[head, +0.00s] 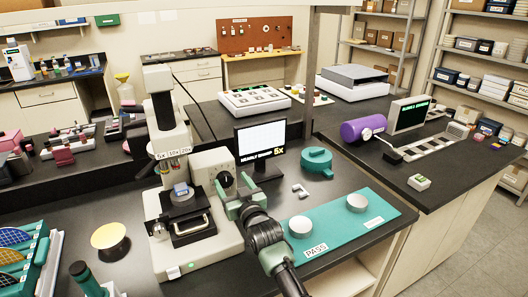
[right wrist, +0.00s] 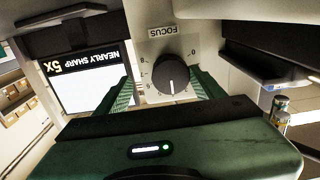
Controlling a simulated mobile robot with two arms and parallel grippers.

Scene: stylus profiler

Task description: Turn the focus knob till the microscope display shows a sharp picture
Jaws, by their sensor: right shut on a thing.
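The microscope (head: 168,125) stands on the dark bench with a small sample on its stage (head: 192,222). The black focus knob (head: 226,179) sits on a light housing to the right of the stage. It also shows in the right wrist view (right wrist: 170,73), under an upside-down FOCUS label, with a white pointer line and dial marks around it. My right gripper (head: 236,190) is shut on the focus knob, one green finger on each side. The display (head: 262,142) reads "NEARLY SHARP" and "5X" in yellow. My left gripper is not in view.
A teal mat (head: 335,228) marked PASS, holding two pale round pieces, lies to the right of my right arm. A yellow-topped disc (head: 110,239) is left of the microscope.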

